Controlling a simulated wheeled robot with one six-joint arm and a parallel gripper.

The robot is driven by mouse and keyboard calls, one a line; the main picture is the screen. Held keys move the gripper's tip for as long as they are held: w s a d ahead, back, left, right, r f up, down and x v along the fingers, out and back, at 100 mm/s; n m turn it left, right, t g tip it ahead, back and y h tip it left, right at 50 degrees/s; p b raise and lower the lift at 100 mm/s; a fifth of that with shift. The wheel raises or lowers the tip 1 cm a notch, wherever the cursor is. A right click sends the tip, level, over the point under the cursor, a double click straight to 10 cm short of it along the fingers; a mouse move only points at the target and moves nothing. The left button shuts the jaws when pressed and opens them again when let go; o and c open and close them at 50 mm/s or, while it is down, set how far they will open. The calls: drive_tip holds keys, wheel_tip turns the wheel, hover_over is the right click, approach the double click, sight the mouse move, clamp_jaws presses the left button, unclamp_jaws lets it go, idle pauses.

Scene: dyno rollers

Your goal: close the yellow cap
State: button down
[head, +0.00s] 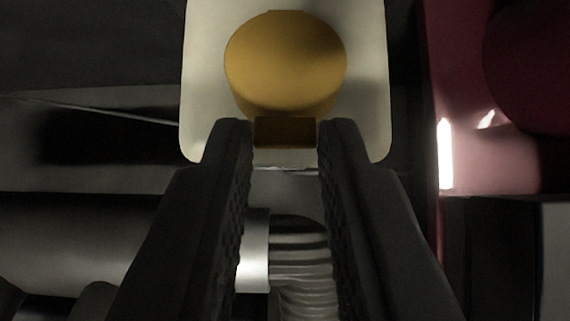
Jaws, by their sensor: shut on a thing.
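The yellow cap (285,62) is round and sits on a pale, round-cornered block (205,90) at the top middle of the head view. A small darker yellow tab (285,132) sticks out from the cap's near side. My gripper (285,138) reaches up from the bottom, its two dark ridged fingers on either side of the tab. The fingertips are shut on the tab. The tab's sides are hidden by the fingertips, and I cannot tell how the cap seats on the block.
A dark red part (460,90) with a bright reflection stands close on the right. A grey metal cylinder (110,240) lies at the lower left, and a ribbed metal piece (300,255) shows below, between my fingers. The upper left is dark.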

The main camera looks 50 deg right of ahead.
drive_tip(key=shift+s+a+f+t+h, duration=0.15)
drive_tip(key=shift+a+f+t+h, duration=0.1)
drive_tip(key=shift+f, duration=0.2)
drive_tip(key=shift+s+a+f+t+h, duration=0.15)
drive_tip(key=shift+f+h, duration=0.1)
drive_tip(key=shift+f, duration=0.35)
drive_tip(key=c, duration=1.3)
unclamp_jaws()
drive_tip(key=shift+a, duration=0.15)
drive_tip(key=v, duration=1.7)
drive_tip(key=shift+s+r, duration=0.1)
drive_tip(key=shift+r, duration=0.1)
